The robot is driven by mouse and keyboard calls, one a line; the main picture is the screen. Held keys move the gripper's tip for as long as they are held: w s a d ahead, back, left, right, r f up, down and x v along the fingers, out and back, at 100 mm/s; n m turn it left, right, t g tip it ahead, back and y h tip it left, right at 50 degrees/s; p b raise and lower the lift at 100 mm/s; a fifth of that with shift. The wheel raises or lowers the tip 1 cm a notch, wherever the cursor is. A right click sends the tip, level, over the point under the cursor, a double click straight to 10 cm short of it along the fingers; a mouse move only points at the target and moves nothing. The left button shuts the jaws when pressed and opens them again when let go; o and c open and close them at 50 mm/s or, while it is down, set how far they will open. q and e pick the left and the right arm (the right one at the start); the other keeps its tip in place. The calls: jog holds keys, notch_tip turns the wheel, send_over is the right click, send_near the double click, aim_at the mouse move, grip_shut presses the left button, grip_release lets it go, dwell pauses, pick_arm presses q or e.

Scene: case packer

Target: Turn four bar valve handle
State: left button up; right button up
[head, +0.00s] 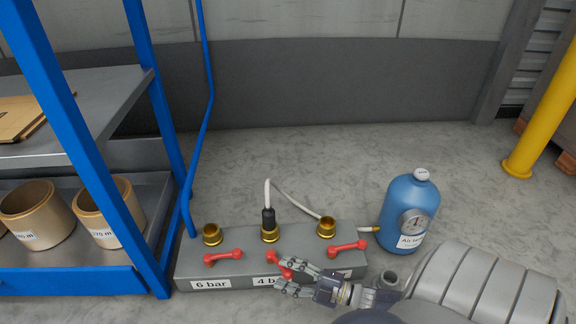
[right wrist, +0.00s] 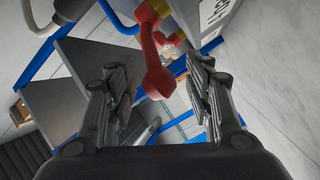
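A grey valve block (head: 240,267) on the floor carries three brass ports and three red handles. Its left label reads "6 bar"; the middle one begins "4 b" and is partly covered by my right gripper (head: 284,276). The middle red handle (head: 286,262) is at my right gripper's fingertips and partly hidden by them. In the right wrist view a red handle (right wrist: 153,55) lies between the two spread fingers of the right gripper (right wrist: 156,80), with gaps on both sides. The left red handle (head: 222,256) and right red handle (head: 347,247) lie roughly crosswise. My left gripper is out of view.
A blue tank (head: 407,207) with a gauge stands right of the block. A black plug (head: 268,218) with a white cable sits in the middle port. A blue-framed shelf (head: 84,165) with tan rolls stands at left. The floor behind the block is clear.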

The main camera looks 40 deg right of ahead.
jog(key=shift+s, duration=0.1)
jog(key=v, duration=1.2)
